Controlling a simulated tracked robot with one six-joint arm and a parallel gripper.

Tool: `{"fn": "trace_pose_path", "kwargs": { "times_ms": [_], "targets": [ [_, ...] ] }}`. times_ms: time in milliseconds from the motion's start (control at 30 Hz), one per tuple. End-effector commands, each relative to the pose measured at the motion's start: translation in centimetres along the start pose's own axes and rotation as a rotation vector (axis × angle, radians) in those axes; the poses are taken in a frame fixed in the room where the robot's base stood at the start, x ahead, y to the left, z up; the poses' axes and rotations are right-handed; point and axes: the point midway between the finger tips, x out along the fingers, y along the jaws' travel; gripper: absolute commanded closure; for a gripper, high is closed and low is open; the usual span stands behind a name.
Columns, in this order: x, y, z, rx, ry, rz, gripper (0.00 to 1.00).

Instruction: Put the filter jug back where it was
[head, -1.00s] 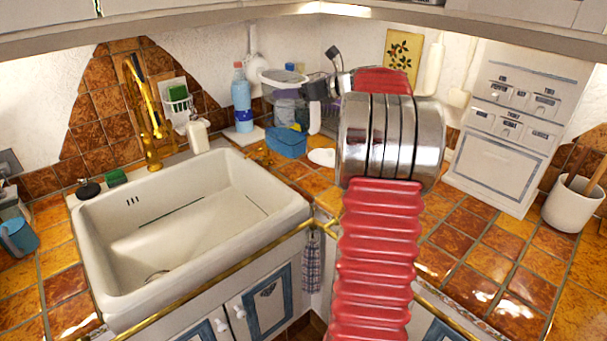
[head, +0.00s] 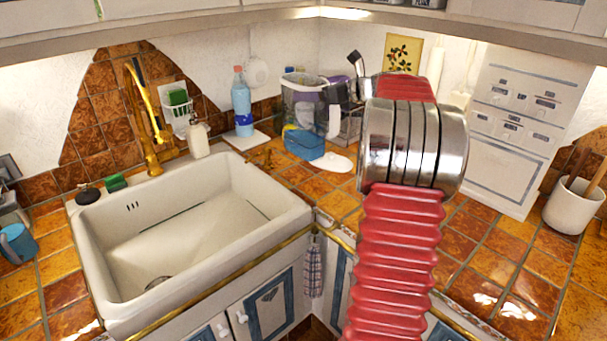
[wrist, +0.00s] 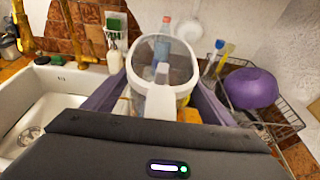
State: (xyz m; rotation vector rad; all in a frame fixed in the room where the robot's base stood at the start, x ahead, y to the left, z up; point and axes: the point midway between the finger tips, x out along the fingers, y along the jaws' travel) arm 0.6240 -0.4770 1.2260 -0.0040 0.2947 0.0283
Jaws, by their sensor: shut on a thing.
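The filter jug (head: 303,84) is a clear container with a white rim and white handle, in the back corner of the counter. In the wrist view the jug (wrist: 180,75) is between my two fingers, its open top and handle towards the camera. My gripper (wrist: 158,80) is shut on it. In the head view my arm hides part of the gripper and its contact. I cannot tell whether the jug's base touches anything.
A blue bottle (head: 242,105) stands left of the jug. A blue box (head: 303,144) and a white flat piece (head: 333,163) lie in front. A purple bowl (wrist: 250,88) sits on a wire dish rack (wrist: 285,120) to the right. The sink (head: 190,220) is front left.

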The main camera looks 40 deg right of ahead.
Motion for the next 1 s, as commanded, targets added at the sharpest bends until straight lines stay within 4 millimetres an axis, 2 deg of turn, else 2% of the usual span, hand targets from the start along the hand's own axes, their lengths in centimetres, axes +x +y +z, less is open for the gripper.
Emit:
{"fn": "trace_pose_path", "kwargs": {
  "times_ms": [167,500,1000],
  "targets": [
    [0.3,0.1,-0.8,0.001,-0.003,0.000,0.85],
    [1.6,0.1,-5.1,0.000,-0.003,0.001,0.85],
    [2.0,0.1,-6.0,-0.002,-0.004,0.002,0.85]
  ]
}}
